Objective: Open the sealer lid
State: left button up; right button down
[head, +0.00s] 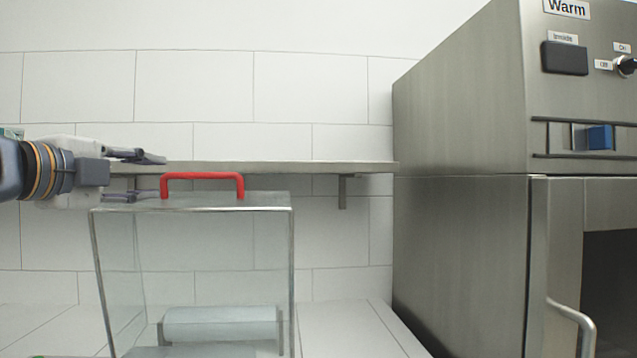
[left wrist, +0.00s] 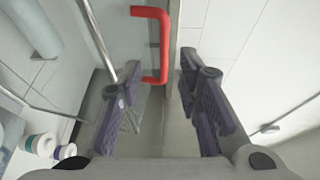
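The sealer is a clear box with metal edges, and its transparent lid (head: 265,200) is down on top. A red handle (head: 202,176) stands on the lid; it also shows in the left wrist view (left wrist: 162,45). My left gripper (head: 150,177) comes in from the left, open, just left of the handle. In the left wrist view the open fingers (left wrist: 160,100) point toward the handle, which lies ahead between their lines, nearer the left finger; nothing is held. A pale roller (head: 220,323) lies inside the box. My right gripper is not in view.
A steel cabinet labelled Warm (head: 460,150) stands on the right, with a dark opening and a curved door handle (head: 580,320). A wall shelf (head: 330,167) runs behind the sealer lid. White cups (left wrist: 40,145) show at lower left in the left wrist view.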

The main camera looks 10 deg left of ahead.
aim_at(186, 176)
pick_arm(q)
jog(key=w, duration=0.3)
jog(key=w+d, duration=0.1)
jog(key=w, duration=0.6)
jog(key=shift+w+d+r, duration=0.15)
jog(key=shift+w+d, duration=0.1)
jog(key=shift+w, duration=0.1)
grip_shut()
